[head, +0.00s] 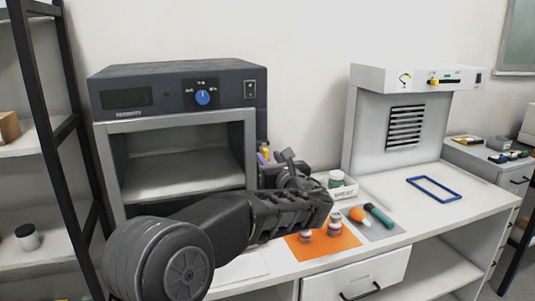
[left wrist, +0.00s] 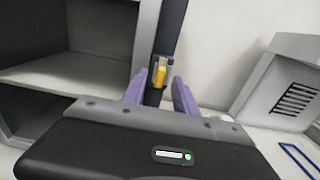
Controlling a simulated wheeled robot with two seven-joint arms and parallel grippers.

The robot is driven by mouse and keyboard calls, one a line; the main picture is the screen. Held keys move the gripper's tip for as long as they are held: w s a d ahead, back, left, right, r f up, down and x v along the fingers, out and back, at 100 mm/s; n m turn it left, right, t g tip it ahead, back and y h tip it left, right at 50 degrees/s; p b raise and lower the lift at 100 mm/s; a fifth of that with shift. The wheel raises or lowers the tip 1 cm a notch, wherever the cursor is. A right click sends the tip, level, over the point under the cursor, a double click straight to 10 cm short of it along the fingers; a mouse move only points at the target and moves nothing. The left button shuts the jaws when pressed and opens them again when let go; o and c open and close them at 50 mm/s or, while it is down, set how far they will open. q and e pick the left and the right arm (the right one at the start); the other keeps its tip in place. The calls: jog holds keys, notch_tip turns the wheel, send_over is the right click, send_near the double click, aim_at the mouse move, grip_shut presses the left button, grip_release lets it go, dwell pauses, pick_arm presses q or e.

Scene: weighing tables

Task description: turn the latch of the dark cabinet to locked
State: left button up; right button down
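The dark cabinet (head: 180,88) stands at the back left of the table, with an open front, a display and a blue knob (head: 203,97) on its top panel. A yellow latch (left wrist: 160,76) is on its right-hand side in the left wrist view, its handle roughly upright; in the head view it is mostly hidden. My left gripper (left wrist: 158,88) has its two purple fingers spread, one to each side of the latch in the picture, with gaps showing. I cannot tell whether they reach around it. In the head view this gripper (head: 267,157) is beside the cabinet's right edge. My right gripper is not in view.
A grey hood (head: 372,130) stands further right, with a blue frame (head: 434,189) on the table. A shelf rack is at left.

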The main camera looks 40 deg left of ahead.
aim_at(265, 155)
pick_arm(q)
jog(key=shift+x, duration=1.15)
jog(key=shift+c, duration=0.2)
grip_shut()
